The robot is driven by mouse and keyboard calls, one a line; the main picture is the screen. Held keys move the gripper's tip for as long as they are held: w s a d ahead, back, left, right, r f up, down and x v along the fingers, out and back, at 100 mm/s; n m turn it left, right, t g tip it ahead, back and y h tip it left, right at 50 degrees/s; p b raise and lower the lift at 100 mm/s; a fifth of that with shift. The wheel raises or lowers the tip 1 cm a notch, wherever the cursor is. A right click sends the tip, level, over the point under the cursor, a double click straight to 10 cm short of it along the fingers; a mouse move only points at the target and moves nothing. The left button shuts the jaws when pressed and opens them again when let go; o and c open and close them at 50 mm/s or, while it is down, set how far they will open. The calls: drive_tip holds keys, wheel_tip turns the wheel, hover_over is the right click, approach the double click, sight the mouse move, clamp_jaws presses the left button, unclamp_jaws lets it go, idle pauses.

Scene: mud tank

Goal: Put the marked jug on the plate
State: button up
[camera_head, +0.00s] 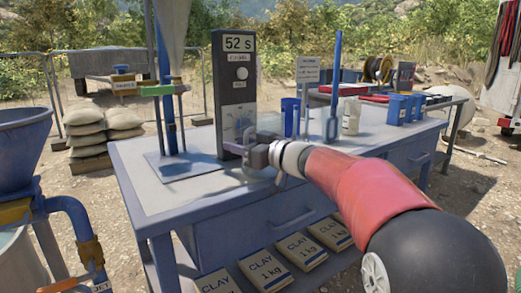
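My gripper (254,154) is over the grey-blue table (146,202), just in front of the dark box reading "52 S" (237,85). It is seen from behind and small, so its finger gap is unclear. A faint, clear, jug-like shape (270,124) shows right behind it; I cannot tell its markings or whether the gripper touches it. A flat blue plate (178,170) lies at the table's left under a stand with a blue post; I cannot tell whether this is the task's plate.
Blue cups (290,117), a white bottle (351,116) and blue containers (396,108) stand farther right. A blue upright tool (334,100) stands among them. A pale funnel (171,32) hangs above the plate. Clay bags (268,270) lie on the lower shelf.

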clamp_jaws()
drive_tip(key=shift+r, duration=0.1)
